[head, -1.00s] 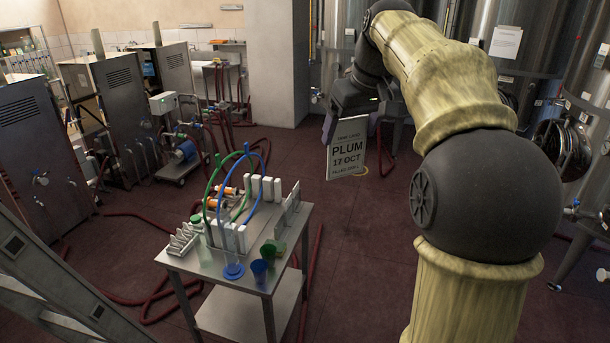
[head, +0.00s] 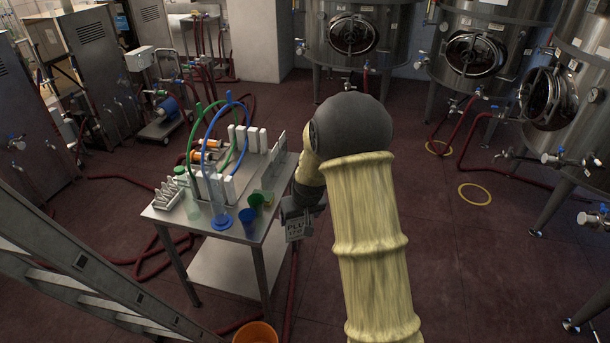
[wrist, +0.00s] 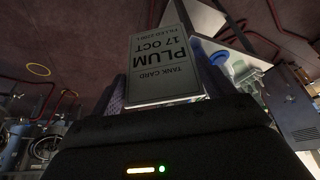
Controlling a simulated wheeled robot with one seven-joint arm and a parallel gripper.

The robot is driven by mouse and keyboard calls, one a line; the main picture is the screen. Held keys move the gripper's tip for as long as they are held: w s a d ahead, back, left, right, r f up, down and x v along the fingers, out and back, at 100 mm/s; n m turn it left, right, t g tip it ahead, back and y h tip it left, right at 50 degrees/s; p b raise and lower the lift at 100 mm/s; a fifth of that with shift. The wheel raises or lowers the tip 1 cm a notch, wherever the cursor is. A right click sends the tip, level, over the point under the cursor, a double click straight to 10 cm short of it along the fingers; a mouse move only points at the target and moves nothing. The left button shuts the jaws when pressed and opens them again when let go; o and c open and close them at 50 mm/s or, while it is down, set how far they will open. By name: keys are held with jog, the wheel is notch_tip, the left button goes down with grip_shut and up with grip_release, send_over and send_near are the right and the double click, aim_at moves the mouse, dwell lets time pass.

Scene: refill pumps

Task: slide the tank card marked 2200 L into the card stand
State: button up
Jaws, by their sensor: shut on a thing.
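The tank card (head: 296,229) is a pale plate reading PLUM 17 OCT; in the wrist view the card (wrist: 166,62) appears upside down, and its small bottom line seems to read filled 2200 L. My gripper (head: 297,206) is shut on the card's top edge. It holds the card upright beside the right edge of the steel cart (head: 252,228), apart from it. A grey rack with several slanted prongs (head: 168,196) stands at the cart's left corner and looks like a card stand, but I cannot be sure. An upright grey panel (head: 277,158) stands at the back right.
The cart also bears green and blue hoses (head: 237,118), white blocks (head: 252,140), a blue cup (head: 247,221) and a green cup (head: 256,201). An orange bucket (head: 256,333) stands in front. A ladder (head: 85,270) is at lower left. Floor at right is mostly clear.

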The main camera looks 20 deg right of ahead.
jog(key=s+a+f+b, duration=0.1)
jog(key=s+a+f, duration=0.1)
jog(key=s+f, duration=0.7)
notch_tip(320, 180, down, 5)
jog(key=shift+s+f+m+b, duration=0.1)
jog(key=shift+s+m+b, duration=0.2)
jog(key=shift+w+d, duration=0.15)
